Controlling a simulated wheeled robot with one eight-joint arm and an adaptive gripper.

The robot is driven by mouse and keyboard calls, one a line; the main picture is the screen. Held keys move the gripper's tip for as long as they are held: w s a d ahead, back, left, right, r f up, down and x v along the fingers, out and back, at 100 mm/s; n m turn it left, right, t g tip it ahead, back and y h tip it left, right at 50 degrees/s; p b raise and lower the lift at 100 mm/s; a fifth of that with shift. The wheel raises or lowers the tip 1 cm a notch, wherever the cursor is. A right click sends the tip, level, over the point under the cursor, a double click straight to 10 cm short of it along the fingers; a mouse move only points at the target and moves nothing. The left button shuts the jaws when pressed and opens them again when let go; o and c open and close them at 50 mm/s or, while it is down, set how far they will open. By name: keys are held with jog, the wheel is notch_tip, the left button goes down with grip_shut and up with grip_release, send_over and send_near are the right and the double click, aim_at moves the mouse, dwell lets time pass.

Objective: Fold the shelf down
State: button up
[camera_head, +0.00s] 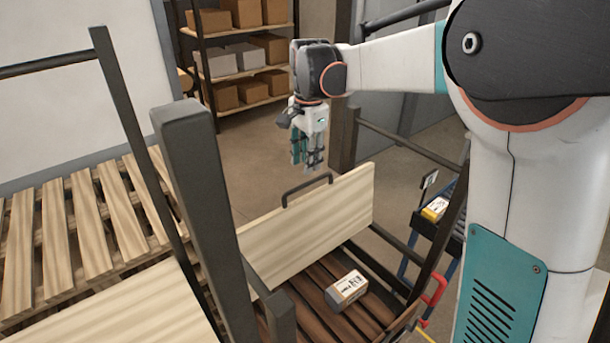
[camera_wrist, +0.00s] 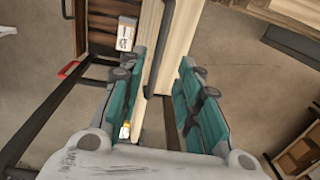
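The shelf is a pale wooden panel (camera_head: 325,225) that stands up on edge, with a dark bar handle (camera_head: 306,182) on its top edge. In the wrist view the panel's pale wood (camera_wrist: 180,32) and the dark handle (camera_wrist: 156,62) show between and beyond the fingers. My gripper (camera_head: 308,165) points down a little above the handle, apart from it in the head view. In the wrist view my gripper (camera_wrist: 170,85) has its teal-padded fingers spread, with nothing held between them.
A white labelled box (camera_head: 348,291) lies on brown slats beside the panel. Dark metal posts (camera_head: 205,200) and a slatted pale deck (camera_head: 60,230) stand at left. A yellow box (camera_head: 435,208) sits on a rack at right. Shelves with cartons (camera_head: 240,60) stand behind.

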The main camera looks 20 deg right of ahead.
aim_at(306, 183)
notch_tip(306, 183, down, 6)
jog(key=shift+f+p, duration=0.25)
jog(key=shift+p, duration=0.1)
grip_shut()
